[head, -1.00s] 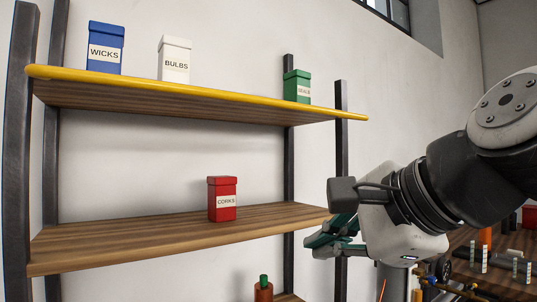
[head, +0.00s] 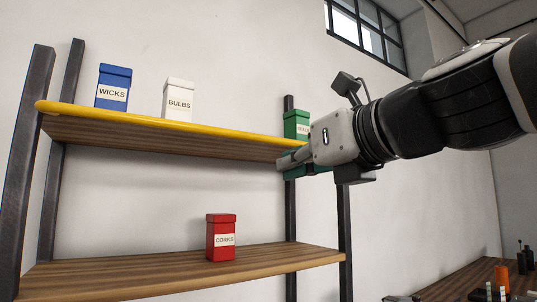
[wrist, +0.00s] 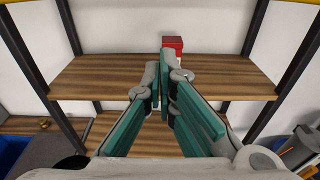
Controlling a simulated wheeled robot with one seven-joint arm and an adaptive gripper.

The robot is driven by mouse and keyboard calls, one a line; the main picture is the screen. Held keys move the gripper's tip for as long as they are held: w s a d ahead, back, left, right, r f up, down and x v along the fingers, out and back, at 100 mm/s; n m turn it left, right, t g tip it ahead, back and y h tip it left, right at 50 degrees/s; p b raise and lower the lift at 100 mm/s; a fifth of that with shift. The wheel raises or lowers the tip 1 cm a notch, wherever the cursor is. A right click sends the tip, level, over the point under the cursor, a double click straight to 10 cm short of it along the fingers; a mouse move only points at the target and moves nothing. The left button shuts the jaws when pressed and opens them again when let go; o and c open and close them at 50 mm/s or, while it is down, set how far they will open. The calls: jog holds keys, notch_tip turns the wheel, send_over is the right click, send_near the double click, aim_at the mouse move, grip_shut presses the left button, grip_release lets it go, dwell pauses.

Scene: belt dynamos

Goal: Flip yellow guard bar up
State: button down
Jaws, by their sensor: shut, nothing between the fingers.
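The yellow guard bar (head: 160,123) runs along the front edge of the upper shelf in the head view, level with the shelf board. Its right end is hidden behind my gripper (head: 284,163). My gripper is shut and empty, with teal finger pads. It is at the right end of the upper shelf in the head view; I cannot tell whether it touches the bar. In the wrist view the shut fingers (wrist: 162,72) point toward the lower shelf. Small yellow pieces show at that view's upper corners, possibly the bar.
The upper shelf holds a blue WICKS box (head: 113,87), a white BULBS box (head: 178,100) and a green box (head: 296,124). A red CORKS box (head: 221,238) stands on the lower shelf (head: 180,273). Dark posts frame the shelves. A cluttered table (head: 450,285) is at lower right.

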aim_at(247, 138)
jog(key=w+a+r+p, duration=0.1)
jog(key=w+a+r, duration=0.2)
jog(key=w+a, duration=0.2)
jog(key=shift+w, duration=1.25)
jog(key=shift+r+p, duration=0.15)
jog(key=shift+p, duration=0.25)
jog(key=shift+s+d+r+p, duration=0.1)
jog(key=shift+s+r+p, duration=0.1)
jog(key=shift+p, duration=0.35)
